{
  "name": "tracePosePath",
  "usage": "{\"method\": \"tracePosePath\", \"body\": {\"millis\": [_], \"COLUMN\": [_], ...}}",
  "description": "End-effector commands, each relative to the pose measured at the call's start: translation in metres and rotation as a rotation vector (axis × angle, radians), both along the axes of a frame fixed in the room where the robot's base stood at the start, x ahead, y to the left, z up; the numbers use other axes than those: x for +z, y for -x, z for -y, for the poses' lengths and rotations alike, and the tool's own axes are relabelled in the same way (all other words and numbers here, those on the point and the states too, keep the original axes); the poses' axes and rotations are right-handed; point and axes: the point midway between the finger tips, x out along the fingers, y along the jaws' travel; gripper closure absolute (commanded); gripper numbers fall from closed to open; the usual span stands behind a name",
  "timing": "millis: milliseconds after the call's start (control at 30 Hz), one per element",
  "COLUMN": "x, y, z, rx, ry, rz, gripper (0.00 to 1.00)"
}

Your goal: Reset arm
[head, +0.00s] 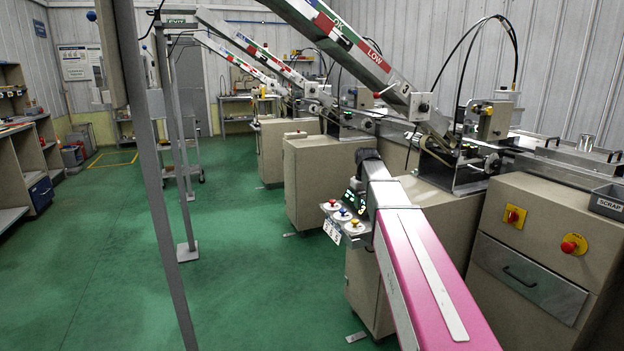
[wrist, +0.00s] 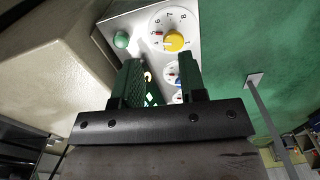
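In the wrist view my gripper (wrist: 160,80) has two dark fingers set apart, with a visible gap and nothing held between them. Past the fingertips is a light grey control panel (wrist: 202,52). It has a numbered dial with a yellow knob (wrist: 174,42), a green button (wrist: 121,40) and smaller knobs partly hidden by the right finger. In the head view a control panel (head: 345,222) with coloured knobs stands at the front machine.
Beige machine cabinets (head: 308,180) line the right side. The front cabinet has a drawer (head: 528,276) and red buttons, with a grey scrap bin (head: 608,200) above. A grey post (head: 150,150) stands at left centre. The green floor (head: 110,230) to the left is mostly clear.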

Motion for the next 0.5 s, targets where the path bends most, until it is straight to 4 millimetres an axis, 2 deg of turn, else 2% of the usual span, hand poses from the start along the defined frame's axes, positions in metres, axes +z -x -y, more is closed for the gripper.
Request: {"method": "tracePosePath", "body": {"millis": [33, 200, 500], "x": [-0.020, -0.084, -0.179], "y": [0.017, 0.059, 0.142], "z": [0.000, 0.000, -0.001], "rx": [-0.012, -0.070, -0.173], "ry": [0.000, 0.000, -0.001], "rz": [-0.005, -0.004, -0.002], "gripper": [0.62, 0.62, 0.62]}}
